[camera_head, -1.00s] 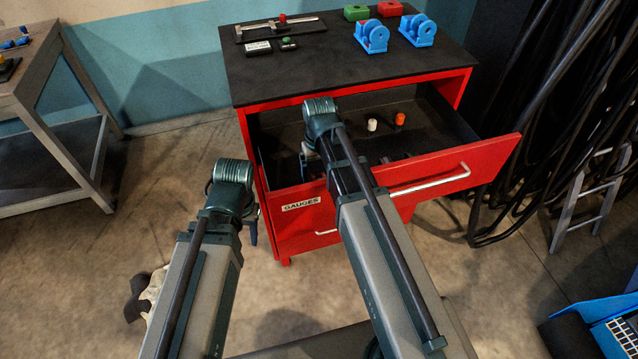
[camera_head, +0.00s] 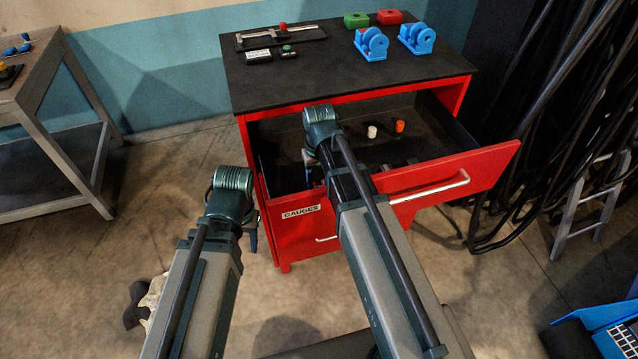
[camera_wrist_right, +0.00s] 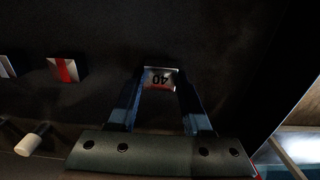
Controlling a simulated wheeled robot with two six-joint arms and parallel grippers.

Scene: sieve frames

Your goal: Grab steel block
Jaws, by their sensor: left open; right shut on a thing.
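In the right wrist view, a small steel block (camera_wrist_right: 160,86) with the mark 40 and a red lower part sits between the fingertips of my right gripper (camera_wrist_right: 160,92). The gripper is shut on it, inside the dark open drawer (camera_head: 440,157). I cannot tell whether the block touches the drawer floor. In the head view the right wrist mostly hides the right gripper (camera_head: 308,165) and the block. My left gripper (camera_head: 253,238) is open, in front of the cabinet's left side, mostly hidden by its own wrist.
Another block with a red stripe (camera_wrist_right: 67,70) and a white peg (camera_wrist_right: 31,140) lie in the drawer; an orange peg (camera_head: 399,126) stands there too. The drawer's red front (camera_head: 490,165) and side walls bound the space. Gauges and blue devices (camera_head: 372,44) stand on the cabinet top (camera_head: 300,82).

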